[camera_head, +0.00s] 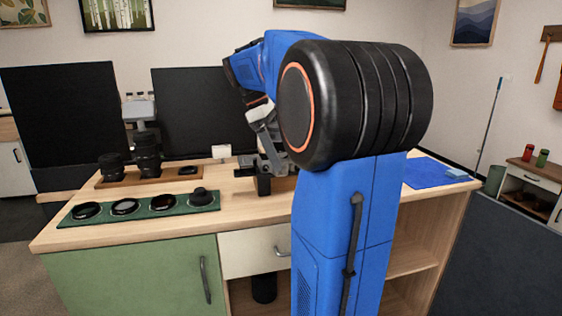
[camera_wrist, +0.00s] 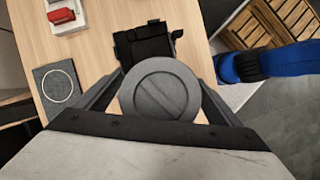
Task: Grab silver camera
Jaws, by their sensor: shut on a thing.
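My gripper (camera_wrist: 160,98) has its fingers on both sides of a grey round disc (camera_wrist: 160,90) with a slanted groove across its face, and is shut on it. A black blocky thing (camera_wrist: 150,45) lies just beyond the disc; whether the two are joined I cannot tell. In the head view my gripper (camera_head: 268,150) is low over the middle of the table, partly hidden by my arm, with a dark blocky thing (camera_head: 263,185) just below it. I cannot make out for sure a silver camera body at the gripper.
The wooden table (camera_head: 240,215) holds a green mat (camera_head: 148,215) with round filters and a wooden tray (camera_head: 105,184) with black lenses at left. A pale grey device (camera_head: 138,110) stands behind the lenses. A blue cloth (camera_head: 425,173) lies at right.

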